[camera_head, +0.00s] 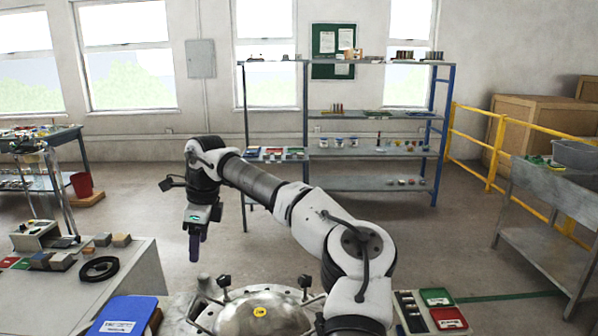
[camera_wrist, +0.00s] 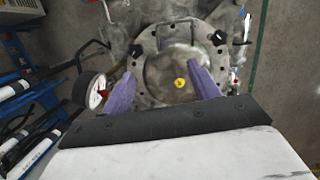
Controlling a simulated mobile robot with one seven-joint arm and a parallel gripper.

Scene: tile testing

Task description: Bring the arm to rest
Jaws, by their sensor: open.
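My gripper (camera_head: 195,246) hangs from the bent arm, left of the middle in the head view, with its purple fingers pointing down. In the wrist view the two purple fingers of my gripper (camera_wrist: 163,82) stand apart with nothing between them. Beyond them lies a round metal dome with a yellow spot (camera_wrist: 180,83), set in a ring with clamps. The same metal dome (camera_head: 262,318) shows at the bottom of the head view. The fingers do not appear to touch it.
A white bench (camera_head: 130,276) with small blocks and a black ring stands left. A blue tray (camera_head: 122,314) lies at the lower left. Red and green trays (camera_head: 449,318) are at the lower right. A shelf rack (camera_head: 370,184) stands at the back. The floor between is clear.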

